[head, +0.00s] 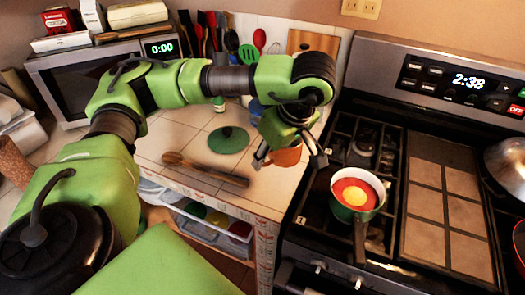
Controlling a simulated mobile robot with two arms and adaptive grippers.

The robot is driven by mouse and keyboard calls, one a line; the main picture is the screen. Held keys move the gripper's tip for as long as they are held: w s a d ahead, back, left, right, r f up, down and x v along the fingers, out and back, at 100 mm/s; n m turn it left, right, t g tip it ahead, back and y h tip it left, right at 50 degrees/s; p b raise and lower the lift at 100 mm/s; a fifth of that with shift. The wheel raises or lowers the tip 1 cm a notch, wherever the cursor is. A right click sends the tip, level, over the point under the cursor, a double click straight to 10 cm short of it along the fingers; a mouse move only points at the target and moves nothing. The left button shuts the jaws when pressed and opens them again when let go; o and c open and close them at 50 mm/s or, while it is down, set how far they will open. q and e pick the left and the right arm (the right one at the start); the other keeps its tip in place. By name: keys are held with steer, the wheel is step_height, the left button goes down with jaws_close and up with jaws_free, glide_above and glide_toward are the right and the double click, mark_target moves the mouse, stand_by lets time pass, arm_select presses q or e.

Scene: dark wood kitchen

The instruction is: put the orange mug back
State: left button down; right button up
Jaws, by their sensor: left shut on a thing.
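The orange mug (287,157) is partly hidden under my left gripper, near the right edge of the tiled counter. My left gripper (289,161) reaches over it from above, one finger on each side, and is shut on it. Whether the mug touches the counter or is held just above it I cannot tell. My right gripper is out of view.
A green lid (228,139) and wooden spoon (205,169) lie on the counter left of the mug. A microwave (90,80) and several utensils (215,35) stand behind. A green pot (357,194) with red and yellow contents sits on the stove (455,150) at right.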

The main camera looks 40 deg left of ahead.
arm_select(q)
steer(key=w+a+f, duration=0.2)
steer(key=w, duration=0.1)
steer(key=w+a+f, duration=0.3)
steer(key=w+a+f+p, duration=0.1)
steer(key=w+a+f, duration=0.1)
steer(key=w+f, duration=0.1)
steer(key=shift+w+a+f, duration=0.2)
steer(key=shift+w+a, duration=0.15)
steer(key=shift+w, duration=0.15)
steer(key=shift+w+a+f, duration=0.25)
steer(key=shift+w+f, duration=0.05)
steer(key=shift+f, duration=0.25)
step_height(320, 180, down, 3)
steer(key=shift+w+p, duration=0.1)
steer(key=shift+p, duration=0.95)
steer(key=shift+f, duration=0.2)
steer(key=shift+f, duration=0.1)
steer(key=c, duration=1.4)
jaws_free()
steer(key=shift+c, duration=0.2)
